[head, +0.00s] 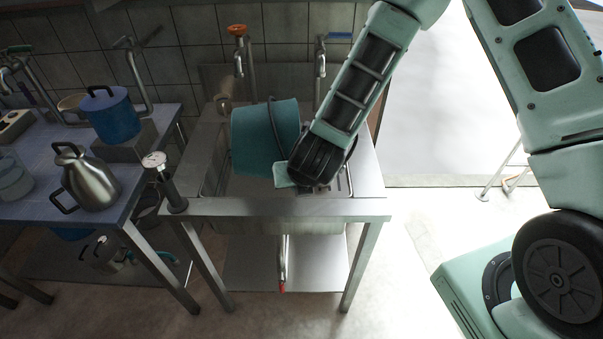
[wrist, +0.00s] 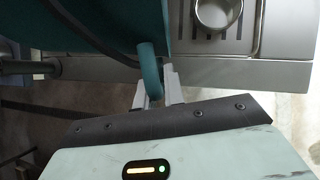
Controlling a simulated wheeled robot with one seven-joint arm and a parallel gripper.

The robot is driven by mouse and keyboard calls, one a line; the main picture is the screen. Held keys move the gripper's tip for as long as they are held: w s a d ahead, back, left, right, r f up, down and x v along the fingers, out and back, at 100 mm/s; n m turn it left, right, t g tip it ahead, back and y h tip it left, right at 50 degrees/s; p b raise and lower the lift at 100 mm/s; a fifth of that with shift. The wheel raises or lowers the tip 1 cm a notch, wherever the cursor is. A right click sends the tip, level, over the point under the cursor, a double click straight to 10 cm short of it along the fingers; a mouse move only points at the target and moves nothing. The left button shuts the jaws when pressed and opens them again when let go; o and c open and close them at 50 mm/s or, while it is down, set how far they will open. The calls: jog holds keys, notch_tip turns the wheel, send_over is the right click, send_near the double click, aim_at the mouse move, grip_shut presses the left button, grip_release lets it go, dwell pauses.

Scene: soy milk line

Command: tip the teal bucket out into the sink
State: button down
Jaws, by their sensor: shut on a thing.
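The teal bucket (head: 262,135) is over the sink (head: 235,187) in the head view, tilted well over. A dark handle (head: 274,125) curves across its side. I cannot see its mouth or what is inside. My gripper is at the bucket's lower right, mostly hidden behind my wrist in the head view. In the wrist view, the bucket (wrist: 90,25) fills the upper left, and the fingers of my gripper (wrist: 153,92) are shut on a teal loop (wrist: 150,70) at its side.
A metal cup (wrist: 217,12) stands on a slotted surface right of the bucket. Taps (head: 238,50) rise behind the sink. A gauge on a post (head: 155,162) stands at the sink's left front corner. The left table (head: 50,180) holds a steel jug (head: 88,180) and a blue pot (head: 110,118).

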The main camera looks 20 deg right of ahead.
jog(key=a+r+n+h, duration=0.1)
jog(key=a+n+h, duration=0.2)
jog(key=h, duration=0.5)
jog(key=w+a+r+n+h+b, duration=0.1)
jog(key=a+r+n+h, duration=0.1)
jog(key=a+h, duration=0.4)
jog(key=n+h, duration=0.1)
jog(key=h, duration=0.1)
jog(key=shift+w+a+r+h, duration=0.2)
jog(key=shift+w+r+h, duration=0.05)
jog(key=shift+h, duration=0.15)
dwell(0.5)
